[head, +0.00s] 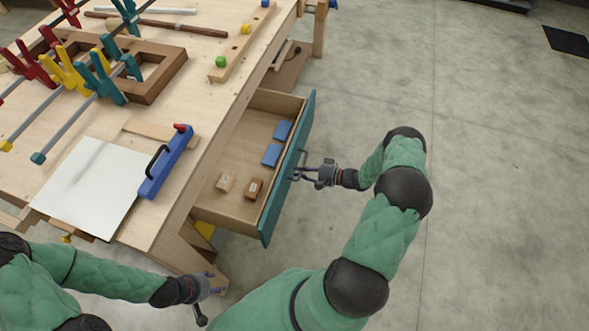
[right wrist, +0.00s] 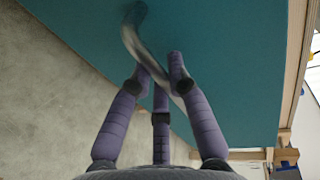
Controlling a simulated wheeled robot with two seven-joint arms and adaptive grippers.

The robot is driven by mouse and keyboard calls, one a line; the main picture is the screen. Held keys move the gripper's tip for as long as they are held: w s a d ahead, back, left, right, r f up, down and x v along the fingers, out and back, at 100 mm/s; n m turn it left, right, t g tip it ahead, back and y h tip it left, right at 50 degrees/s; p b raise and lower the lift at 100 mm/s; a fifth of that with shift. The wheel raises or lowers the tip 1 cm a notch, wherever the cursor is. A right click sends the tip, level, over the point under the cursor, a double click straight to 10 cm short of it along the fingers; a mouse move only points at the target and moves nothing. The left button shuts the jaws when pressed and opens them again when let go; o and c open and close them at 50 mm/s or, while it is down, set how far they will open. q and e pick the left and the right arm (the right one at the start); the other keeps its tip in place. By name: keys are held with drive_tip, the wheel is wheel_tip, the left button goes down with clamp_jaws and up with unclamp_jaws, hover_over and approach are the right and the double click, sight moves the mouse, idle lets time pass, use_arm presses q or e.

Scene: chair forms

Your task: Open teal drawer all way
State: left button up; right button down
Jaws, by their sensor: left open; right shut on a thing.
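The teal drawer (head: 287,168) sticks out of the right side of the wooden workbench, with its wooden inside in view. Its teal front (right wrist: 235,60) fills much of the right wrist view. My right gripper (head: 310,174) is at the drawer's outer face, its fingers shut on the metal handle (right wrist: 135,40). Part of the handle is hidden behind the fingers. My left gripper (head: 208,288) is open and empty, low beside the bench's near leg, away from the drawer.
The drawer holds two blue blocks (head: 271,155) and two small brown blocks (head: 254,187). Clamps, a wooden frame (head: 160,75), a white sheet (head: 88,190) and a blue tool (head: 165,163) lie on the bench top (head: 195,95). Bare concrete floor (head: 490,190) lies to the right.

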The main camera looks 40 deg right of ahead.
drive_tip(key=shift+s, duration=0.1)
drive_tip(key=c, duration=1.1)
unclamp_jaws()
drive_tip(key=shift+c, duration=0.2)
drive_tip(key=shift+d, duration=0.1)
drive_tip(key=v, duration=1.2)
drive_tip(key=shift+s+f, duration=0.1)
